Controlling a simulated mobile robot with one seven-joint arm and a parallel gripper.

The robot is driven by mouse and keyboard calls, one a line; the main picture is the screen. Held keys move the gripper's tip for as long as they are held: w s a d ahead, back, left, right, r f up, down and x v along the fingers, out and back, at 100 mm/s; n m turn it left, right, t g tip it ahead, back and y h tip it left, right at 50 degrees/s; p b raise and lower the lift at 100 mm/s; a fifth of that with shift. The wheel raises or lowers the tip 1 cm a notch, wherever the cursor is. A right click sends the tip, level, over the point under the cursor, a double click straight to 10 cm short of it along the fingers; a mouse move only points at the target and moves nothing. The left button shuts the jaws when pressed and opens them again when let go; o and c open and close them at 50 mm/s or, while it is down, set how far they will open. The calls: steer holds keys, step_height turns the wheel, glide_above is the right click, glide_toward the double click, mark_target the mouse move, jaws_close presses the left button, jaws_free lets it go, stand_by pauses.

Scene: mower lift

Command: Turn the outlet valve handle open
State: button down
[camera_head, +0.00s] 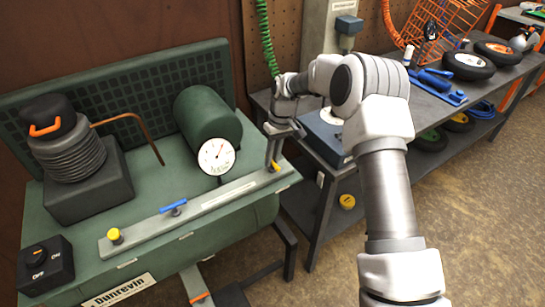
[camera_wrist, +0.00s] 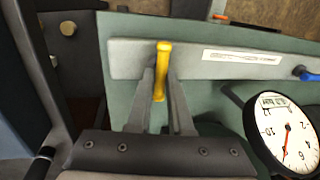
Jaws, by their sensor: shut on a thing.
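A yellow valve handle (camera_wrist: 162,58) sits at the right end of a grey manifold bar on the green compressor. In the wrist view the handle lies crosswise to the bar. My gripper (camera_wrist: 161,88) has one finger on each side of the handle and is shut on it. In the head view my gripper (camera_head: 273,162) points down at the bar's right end, and only a little of the yellow handle (camera_head: 277,168) shows. I cannot read which valve the bar's label names.
The grey bar (camera_head: 148,231) also carries a blue lever (camera_head: 173,207) and a yellow knob (camera_head: 115,236). A pressure gauge (camera_head: 217,156) and green cylinder (camera_head: 208,118) stand close behind and left of my gripper. A workbench (camera_head: 300,142) with wheels and tools stands right.

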stand_by(0.3)
steer(key=c, duration=0.8)
jaws_free()
steer(key=shift+c, duration=0.2)
step_height(320, 180, up, 17)
steer(key=w+d+p, duration=0.1)
steer(key=w+d, duration=0.1)
steer(key=shift+d, duration=0.4)
